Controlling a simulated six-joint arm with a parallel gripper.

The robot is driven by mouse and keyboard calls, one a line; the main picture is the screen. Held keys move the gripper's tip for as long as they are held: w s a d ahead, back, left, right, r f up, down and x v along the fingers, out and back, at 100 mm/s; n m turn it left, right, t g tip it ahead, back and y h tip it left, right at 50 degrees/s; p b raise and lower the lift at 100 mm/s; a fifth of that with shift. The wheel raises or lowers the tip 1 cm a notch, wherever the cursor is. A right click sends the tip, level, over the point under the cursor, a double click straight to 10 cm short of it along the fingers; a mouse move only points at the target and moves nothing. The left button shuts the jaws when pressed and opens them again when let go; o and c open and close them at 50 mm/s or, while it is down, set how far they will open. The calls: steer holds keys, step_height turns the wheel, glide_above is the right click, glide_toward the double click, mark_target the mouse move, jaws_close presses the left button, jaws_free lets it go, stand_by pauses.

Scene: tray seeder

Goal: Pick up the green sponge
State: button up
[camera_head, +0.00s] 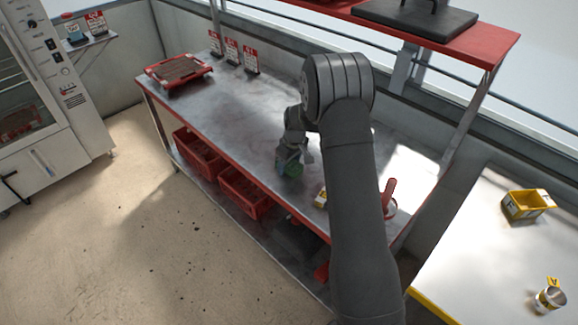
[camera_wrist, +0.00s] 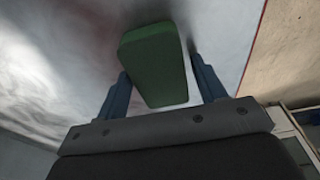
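The green sponge (camera_wrist: 153,62) sits between the two blue fingers of my gripper (camera_wrist: 158,75) in the wrist view. Whether the sponge touches the bench top is hard to tell.
A red tray (camera_head: 207,70) of soil lies at the bench's far left end, near several red-and-white signs (camera_head: 232,51). Red crates (camera_head: 240,197) stand on the shelf below. A yellow-edged table (camera_head: 470,255) at right holds a yellow bin (camera_head: 512,208) and a can (camera_head: 549,299).

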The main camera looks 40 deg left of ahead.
steer(key=c, duration=0.7)
steer(key=shift+r, duration=0.15)
